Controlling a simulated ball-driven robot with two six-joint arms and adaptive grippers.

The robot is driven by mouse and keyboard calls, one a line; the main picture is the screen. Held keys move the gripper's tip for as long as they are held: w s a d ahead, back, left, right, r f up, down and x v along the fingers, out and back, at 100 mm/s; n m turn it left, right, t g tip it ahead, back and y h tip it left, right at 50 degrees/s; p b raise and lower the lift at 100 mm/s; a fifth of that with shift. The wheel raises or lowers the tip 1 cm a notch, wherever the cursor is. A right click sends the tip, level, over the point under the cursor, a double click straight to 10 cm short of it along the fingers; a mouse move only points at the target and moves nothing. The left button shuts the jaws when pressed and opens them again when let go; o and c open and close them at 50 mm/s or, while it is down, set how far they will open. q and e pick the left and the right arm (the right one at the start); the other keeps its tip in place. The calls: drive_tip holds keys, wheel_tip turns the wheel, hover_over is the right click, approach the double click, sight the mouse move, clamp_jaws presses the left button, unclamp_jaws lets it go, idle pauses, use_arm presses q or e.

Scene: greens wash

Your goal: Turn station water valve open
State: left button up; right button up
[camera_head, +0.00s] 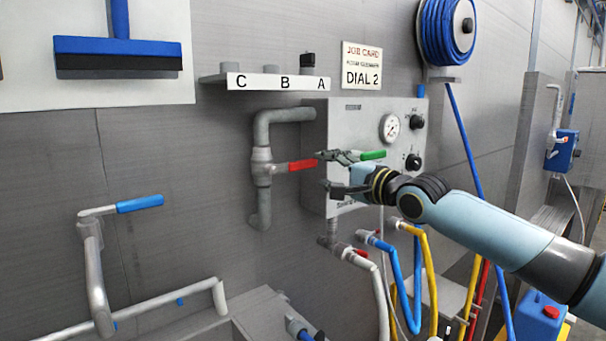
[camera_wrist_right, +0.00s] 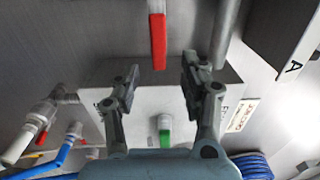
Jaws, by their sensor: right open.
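A grey pipe (camera_head: 264,205) on the wall carries a valve with a red lever handle (camera_head: 302,165) that points right, roughly level. My right gripper (camera_head: 322,171) is open and empty, with its fingers pointing left toward the red handle's tip. In the right wrist view the red handle (camera_wrist_right: 158,40) lies just beyond the gap between the open fingertips (camera_wrist_right: 160,70). A green lever handle (camera_head: 373,155) on the grey station box (camera_head: 357,112) shows behind my gripper; it also shows in the wrist view (camera_wrist_right: 165,130). My left gripper is not in view.
The station box has a gauge (camera_head: 390,127) and black knobs. A shelf marked C, B, A (camera_head: 268,82) is above the valve. A blue-handled valve (camera_head: 139,204) stands at left. A blue hose reel (camera_head: 440,32) is upper right.

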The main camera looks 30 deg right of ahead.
sight(306, 165)
drive_tip(key=w, duration=0.2)
drive_tip(key=w+b, duration=0.1)
drive_tip(key=w, duration=0.1)
drive_tip(key=shift+w+a+f, duration=0.1)
drive_tip(key=shift+f, duration=0.15)
drive_tip(key=w, duration=0.2)
drive_tip(key=w+b, duration=0.1)
drive_tip(key=w, duration=0.1)
drive_tip(key=shift+a+r, duration=0.1)
drive_tip(key=shift+a, duration=0.1)
drive_tip(key=shift+c, duration=0.5)
drive_tip(key=c, duration=0.5)
clamp_jaws()
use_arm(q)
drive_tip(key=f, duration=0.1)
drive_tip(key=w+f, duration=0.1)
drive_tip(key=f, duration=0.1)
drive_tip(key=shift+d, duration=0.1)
